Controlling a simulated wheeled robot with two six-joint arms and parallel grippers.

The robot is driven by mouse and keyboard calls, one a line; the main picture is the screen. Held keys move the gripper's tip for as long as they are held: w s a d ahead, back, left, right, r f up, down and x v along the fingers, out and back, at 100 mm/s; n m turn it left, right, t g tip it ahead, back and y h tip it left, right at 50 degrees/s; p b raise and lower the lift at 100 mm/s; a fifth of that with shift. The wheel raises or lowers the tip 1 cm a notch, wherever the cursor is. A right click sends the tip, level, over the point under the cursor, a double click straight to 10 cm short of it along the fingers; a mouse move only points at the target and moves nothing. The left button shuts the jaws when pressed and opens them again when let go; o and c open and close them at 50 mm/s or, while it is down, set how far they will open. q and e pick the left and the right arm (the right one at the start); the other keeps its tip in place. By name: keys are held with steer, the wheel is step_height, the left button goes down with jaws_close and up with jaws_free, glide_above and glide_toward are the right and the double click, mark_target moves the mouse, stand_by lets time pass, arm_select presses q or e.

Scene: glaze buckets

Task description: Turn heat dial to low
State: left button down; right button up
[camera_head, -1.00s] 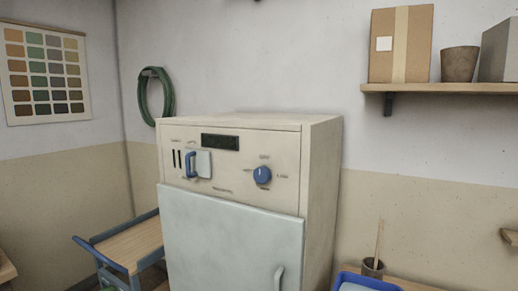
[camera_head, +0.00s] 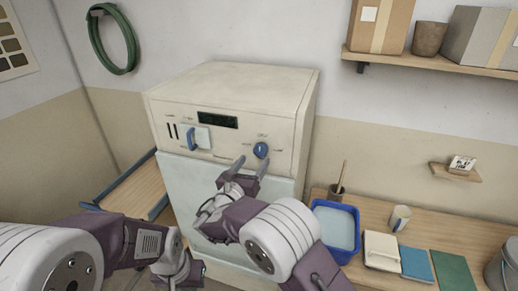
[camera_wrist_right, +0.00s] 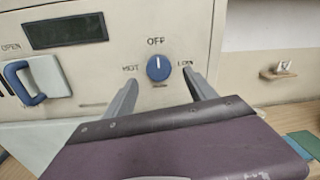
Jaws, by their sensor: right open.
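The heat dial (camera_head: 261,150) is a round blue knob on the cream front panel of a kiln-like cabinet (camera_head: 225,90). In the right wrist view the dial (camera_wrist_right: 158,68) has its white mark pointing up at OFF, with HOT on the left and LOW on the right. My right gripper (camera_head: 251,163) is open and empty, just below and in front of the dial. In the wrist view its fingers (camera_wrist_right: 160,82) flank the dial from below; I cannot tell if they touch it. My left arm's end (camera_head: 178,264) is low on the left, its fingers not clear.
A blue handle (camera_head: 192,139) and dark display (camera_head: 217,120) are on the same panel. A wooden-topped cart (camera_head: 132,195) stands left. A bench (camera_head: 445,220) on the right holds a blue tub (camera_head: 321,237) and several small items. A shelf (camera_head: 440,61) is above.

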mark_target(260, 152)
steer(key=x, duration=0.2)
steer(key=p+x, duration=0.1)
steer(key=x, duration=0.1)
steer(key=shift+w+a+r+p, duration=0.1)
steer(key=shift+w+r+p, duration=0.05)
steer(key=shift+w+p, duration=0.2)
steer(key=shift+w+d, duration=0.35)
steer(key=shift+w, duration=0.1)
steer(key=shift+s+a, duration=0.1)
steer(key=c, duration=1.4)
steer(key=shift+f+b, duration=0.25)
steer(key=shift+b, duration=0.2)
steer(key=m+b, duration=0.3)
steer(key=b, duration=0.3)
steer(key=m+b, duration=0.4)
steer(key=b, duration=0.2)
steer(key=shift+f+b, duration=0.25)
steer(key=shift+b, duration=0.1)
steer(key=m+b, duration=0.2)
steer(key=b, duration=0.1)
steer(key=m+b, duration=0.2)
steer(key=b, duration=0.1)
steer(key=m+b, duration=0.2)
steer(key=shift+r+m+y+b, duration=0.25)
steer(key=shift+m+y+b, duration=0.15)
steer(key=shift+r+m+b, duration=0.2)
steer(key=shift+m+b, duration=1.2)
steer(key=shift+m, duration=0.2)
